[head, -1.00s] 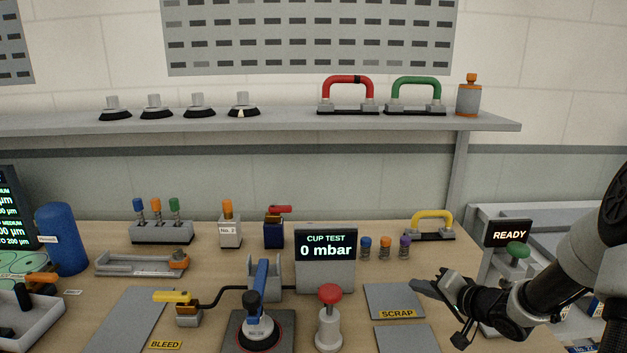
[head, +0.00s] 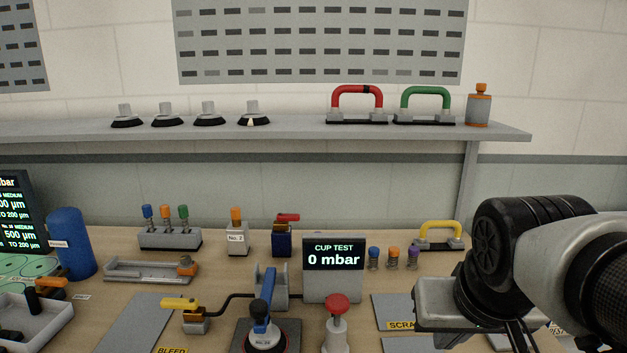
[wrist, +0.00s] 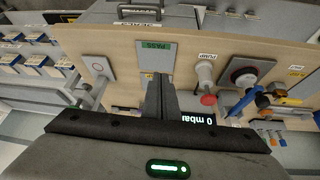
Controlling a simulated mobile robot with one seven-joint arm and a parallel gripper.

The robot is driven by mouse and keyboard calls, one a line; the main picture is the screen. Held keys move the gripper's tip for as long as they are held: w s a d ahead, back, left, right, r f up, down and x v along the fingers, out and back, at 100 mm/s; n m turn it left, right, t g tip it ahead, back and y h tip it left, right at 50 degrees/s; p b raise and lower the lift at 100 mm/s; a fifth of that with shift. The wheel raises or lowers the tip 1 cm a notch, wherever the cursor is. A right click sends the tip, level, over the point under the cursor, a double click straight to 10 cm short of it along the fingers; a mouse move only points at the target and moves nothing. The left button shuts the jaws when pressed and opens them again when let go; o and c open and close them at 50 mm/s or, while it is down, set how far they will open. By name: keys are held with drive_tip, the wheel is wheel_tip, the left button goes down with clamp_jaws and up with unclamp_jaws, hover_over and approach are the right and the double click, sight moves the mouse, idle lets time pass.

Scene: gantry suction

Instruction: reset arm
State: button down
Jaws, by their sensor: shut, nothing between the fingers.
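My gripper shows in the wrist view (wrist: 160,98) as two dark fingers pressed together, with nothing between them. It is above the wooden bench (wrist: 125,65), over the area between the PASS plate (wrist: 155,55) and the cup test display (wrist: 195,119). In the head view my arm fills the lower right, folded in front of the bench's right side. It covers part of the SCRAP plate (head: 390,308), and the fingers are mostly out of sight there.
The shelf (head: 300,131) above holds cups and red and green handles.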

drive_tip(key=s+a+f+n+y, duration=0.1)
drive_tip(key=s+a, duration=0.3)
drive_tip(key=a, duration=0.1)
wheel_tip(320, 180, up, 17)
drive_tip(key=p, duration=1.6)
drive_tip(key=shift+w+p, duration=0.15)
drive_tip(key=shift+p, duration=0.25)
